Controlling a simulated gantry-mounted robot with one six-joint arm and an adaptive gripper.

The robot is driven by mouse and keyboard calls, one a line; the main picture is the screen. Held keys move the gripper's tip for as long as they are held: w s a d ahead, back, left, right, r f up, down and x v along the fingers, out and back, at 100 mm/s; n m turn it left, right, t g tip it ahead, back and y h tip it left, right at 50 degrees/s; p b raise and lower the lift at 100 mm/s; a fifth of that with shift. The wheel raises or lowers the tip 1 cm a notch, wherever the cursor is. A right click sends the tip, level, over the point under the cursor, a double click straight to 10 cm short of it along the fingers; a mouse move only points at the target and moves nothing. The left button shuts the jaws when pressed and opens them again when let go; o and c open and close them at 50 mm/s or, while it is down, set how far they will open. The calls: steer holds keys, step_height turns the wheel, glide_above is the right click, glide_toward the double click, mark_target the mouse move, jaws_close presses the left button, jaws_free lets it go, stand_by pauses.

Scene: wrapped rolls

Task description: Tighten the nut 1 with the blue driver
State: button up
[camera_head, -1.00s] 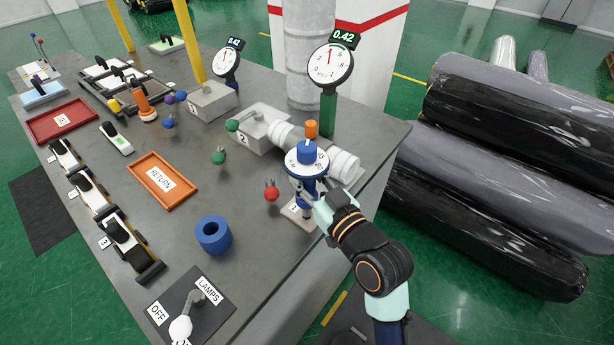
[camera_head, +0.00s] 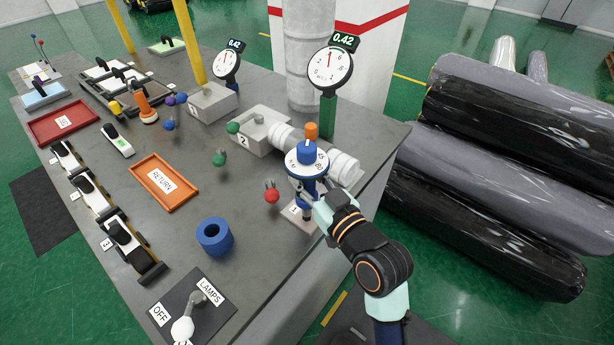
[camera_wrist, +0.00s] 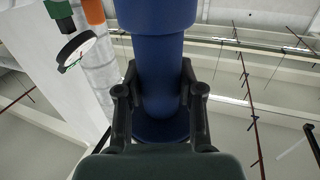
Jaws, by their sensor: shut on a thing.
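The blue driver (camera_head: 306,151) stands upright at the right edge of the table, with a white numbered dial ring around its upper part. My gripper (camera_head: 314,196) is shut on its shaft below the dial. The wrist view shows the blue shaft (camera_wrist: 160,75) between both fingers (camera_wrist: 160,105). The driver is over a pale plate marked 1 (camera_head: 296,211). Nut 1 itself is hidden under the driver, and I cannot tell how the driver's tip meets it.
A red-knobbed lever (camera_head: 271,195) stands just left of the driver. A white-banded pipe (camera_head: 342,167) and a gauge reading 0.42 (camera_head: 330,68) are behind it. A blue ring holder (camera_head: 214,236), an orange RETURN tray (camera_head: 164,181) and a lamp switch panel (camera_head: 195,305) are to the left.

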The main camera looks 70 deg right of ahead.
mark_target(312, 161)
steer(key=shift+f+b, duration=0.5)
steer(key=shift+f, duration=0.35)
stand_by(2.4)
step_height(312, 161, up, 8)
steer(key=p, duration=0.7)
steer(key=shift+r, duration=0.15)
